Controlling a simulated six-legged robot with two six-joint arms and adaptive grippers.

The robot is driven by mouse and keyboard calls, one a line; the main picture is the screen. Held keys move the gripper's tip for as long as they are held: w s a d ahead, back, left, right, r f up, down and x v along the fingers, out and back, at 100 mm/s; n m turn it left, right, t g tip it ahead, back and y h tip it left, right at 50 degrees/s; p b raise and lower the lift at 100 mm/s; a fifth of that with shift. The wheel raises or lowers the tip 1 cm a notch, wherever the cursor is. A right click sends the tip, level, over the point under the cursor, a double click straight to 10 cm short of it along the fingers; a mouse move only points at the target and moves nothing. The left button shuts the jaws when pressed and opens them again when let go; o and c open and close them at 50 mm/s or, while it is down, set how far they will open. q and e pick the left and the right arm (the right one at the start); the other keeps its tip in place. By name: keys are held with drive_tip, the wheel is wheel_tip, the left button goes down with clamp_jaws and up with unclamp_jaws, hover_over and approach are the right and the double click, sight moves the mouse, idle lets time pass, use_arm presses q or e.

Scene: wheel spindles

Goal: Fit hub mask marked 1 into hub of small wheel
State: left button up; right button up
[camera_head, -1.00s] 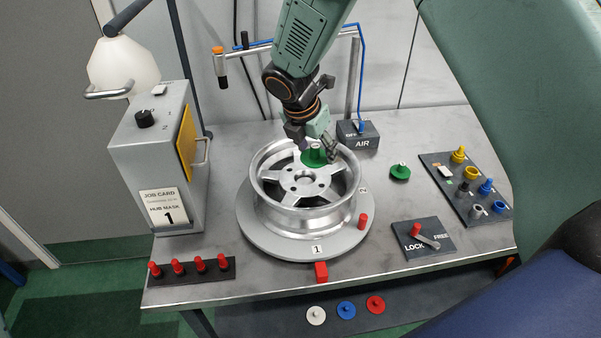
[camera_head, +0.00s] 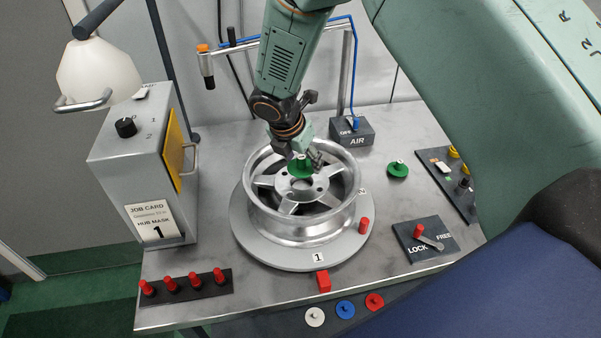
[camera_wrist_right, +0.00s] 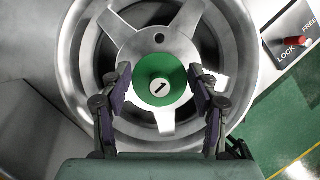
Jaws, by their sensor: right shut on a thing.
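The green hub mask marked 1 (camera_wrist_right: 160,80) is a round disc, held between the fingers of my right gripper (camera_head: 302,160), which is shut on it. In the head view the mask (camera_head: 301,169) is over the middle of the small wheel (camera_head: 268,222). In the right wrist view it covers the hub of the wheel (camera_wrist_right: 75,60), so the hub hole is hidden. I cannot tell whether the mask touches the hub. The wheel is silver and spoked and lies flat on a grey round turntable (camera_head: 290,262). My left gripper is not in view.
A second green mask (camera_head: 398,169) lies on the table right of the wheel. A lock lever plate (camera_head: 425,240), an AIR box (camera_head: 352,133), a job card box (camera_head: 140,180) and a row of red pegs (camera_head: 185,288) surround the turntable. White, blue and red discs (camera_head: 345,309) lie in front.

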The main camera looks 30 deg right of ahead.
sight(300, 168)
drive_tip(key=shift+s+f, duration=0.1)
drive_tip(key=shift+f, duration=0.45)
drive_tip(key=f, duration=0.3)
drive_tip(key=shift+w+f, duration=0.25)
drive_tip(key=shift+r, duration=0.1)
drive_tip(key=shift+s, duration=0.15)
drive_tip(key=o, duration=0.8)
drive_tip(key=shift+c, duration=0.2)
drive_tip(key=o, duration=0.3)
drive_tip(key=shift+d, duration=0.1)
drive_tip(key=shift+o, duration=0.2)
